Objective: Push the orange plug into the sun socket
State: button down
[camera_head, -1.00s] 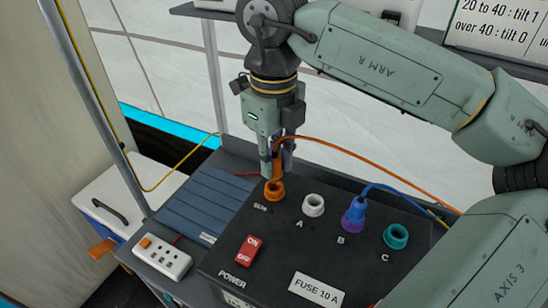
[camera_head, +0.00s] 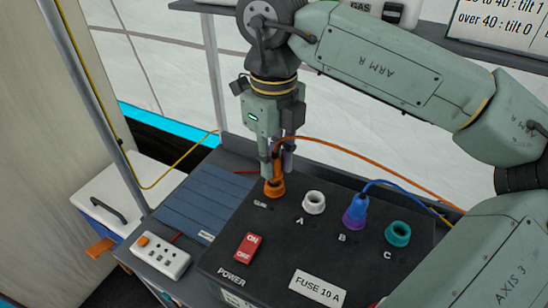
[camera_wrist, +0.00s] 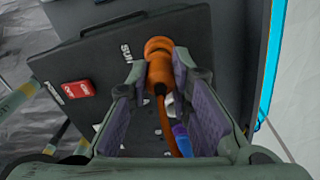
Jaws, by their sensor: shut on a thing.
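The orange plug (camera_head: 277,173) is upright between the fingers of my gripper (camera_head: 273,165), with its orange cable rising and running off to the right. My gripper is shut on it directly above the sun socket (camera_head: 274,190), an orange ring at the back left of the black panel box (camera_head: 255,265). The plug's lower end meets the ring; how deep it sits is hidden. The wrist view shows the plug (camera_wrist: 160,78) between the two finger pads, lined up with the orange socket ring (camera_wrist: 158,46) near the SUN label.
White socket A (camera_head: 314,202) and teal socket C (camera_head: 397,233) look empty. A blue plug (camera_head: 355,212) stands in purple socket B. A red power switch (camera_head: 248,247) is in front. A blue folded panel (camera_head: 195,205) and white power strip (camera_head: 162,256) lie left.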

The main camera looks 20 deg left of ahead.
jog(key=shift+f+b, duration=0.8)
jog(key=shift+f, duration=0.2)
jog(key=c, duration=1.4)
grip_release()
jog(key=shift+o, duration=0.2)
jog(key=shift+r, duration=0.1)
